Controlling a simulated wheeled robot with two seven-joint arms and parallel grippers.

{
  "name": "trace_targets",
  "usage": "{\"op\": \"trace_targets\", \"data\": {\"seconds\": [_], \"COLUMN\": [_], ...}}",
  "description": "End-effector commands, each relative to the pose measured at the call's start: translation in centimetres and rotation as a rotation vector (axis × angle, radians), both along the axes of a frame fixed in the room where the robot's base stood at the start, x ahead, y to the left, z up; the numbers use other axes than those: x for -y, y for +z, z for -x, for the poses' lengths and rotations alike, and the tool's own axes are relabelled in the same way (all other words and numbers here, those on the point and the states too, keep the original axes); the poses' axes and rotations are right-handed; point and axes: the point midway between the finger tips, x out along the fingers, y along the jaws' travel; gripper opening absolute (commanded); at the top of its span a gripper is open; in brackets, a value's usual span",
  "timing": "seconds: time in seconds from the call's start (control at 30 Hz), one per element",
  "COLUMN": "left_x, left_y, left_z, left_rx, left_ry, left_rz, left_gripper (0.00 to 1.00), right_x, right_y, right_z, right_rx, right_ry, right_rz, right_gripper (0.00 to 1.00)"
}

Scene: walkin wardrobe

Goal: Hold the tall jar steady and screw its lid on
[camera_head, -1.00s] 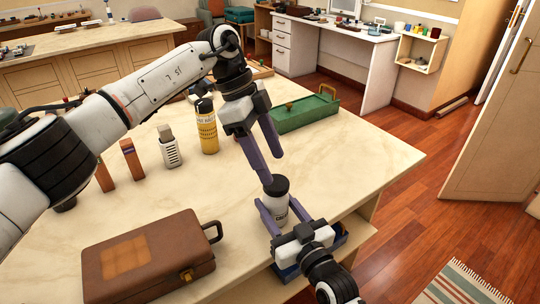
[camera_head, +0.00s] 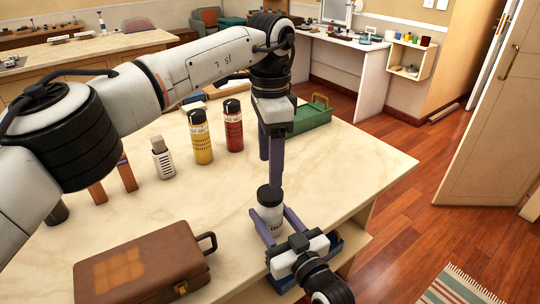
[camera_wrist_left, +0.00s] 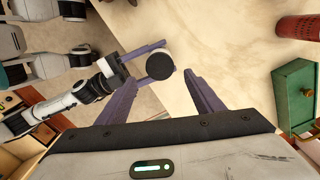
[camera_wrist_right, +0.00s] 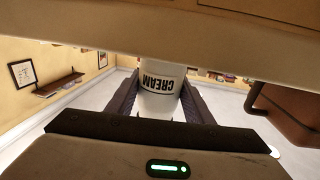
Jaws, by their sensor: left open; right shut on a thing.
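The tall white jar (camera_head: 269,219), labelled CREAM, stands upright near the table's front right edge. A black lid (camera_head: 270,194) sits on its top; I cannot tell how tightly. My right gripper (camera_head: 268,224) is shut around the jar's body, and the right wrist view shows the jar (camera_wrist_right: 160,92) between its fingers. My left gripper (camera_head: 270,172) points down from above, open and empty, with fingertips close to the lid. In the left wrist view the lid (camera_wrist_left: 158,66) lies ahead of the spread fingers, slightly left of the middle of their gap. The jar's lower body is partly hidden by my right fingers.
A brown case (camera_head: 140,268) lies at the front left. Yellow (camera_head: 200,138) and red (camera_head: 233,127) bottles and a white-grey bottle (camera_head: 162,158) stand further back. A green box (camera_head: 312,117) is behind my left gripper. The tabletop right of the jar is clear.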

Motion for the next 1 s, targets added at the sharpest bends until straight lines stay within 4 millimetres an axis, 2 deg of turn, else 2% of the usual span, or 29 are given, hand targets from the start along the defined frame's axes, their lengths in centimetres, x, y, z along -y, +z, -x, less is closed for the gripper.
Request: {"op": "trace_targets", "data": {"seconds": [0.3,0.43,0.6,0.87,1.0], "left_x": [0.0,0.0,0.0,0.0,0.0], "left_y": [-5.0,-6.4,-7.2,-7.2,-7.2], "left_z": [0.1,0.1,0.0,0.0,0.0], "left_rx": [-0.004,-0.002,-0.001,-0.001,-0.001], "left_ry": [-0.001,-0.001,0.000,0.000,0.000], "left_rz": [0.000,-0.001,-0.001,0.000,0.000], "left_gripper": [0.61,0.61,0.61,0.61,0.37], "right_x": [0.0,0.0,0.0,0.0,0.0], "right_y": [0.0,0.0,0.0,0.0,0.0], "right_z": [0.0,0.0,0.0,0.0,0.0], "right_rx": [-0.001,-0.001,-0.001,-0.001,-0.001], "right_ry": [0.000,0.000,0.000,0.000,0.001], "right_rz": [0.000,0.000,0.000,0.000,0.000], "right_gripper": [0.00,0.00,0.00,0.00,0.00]}}
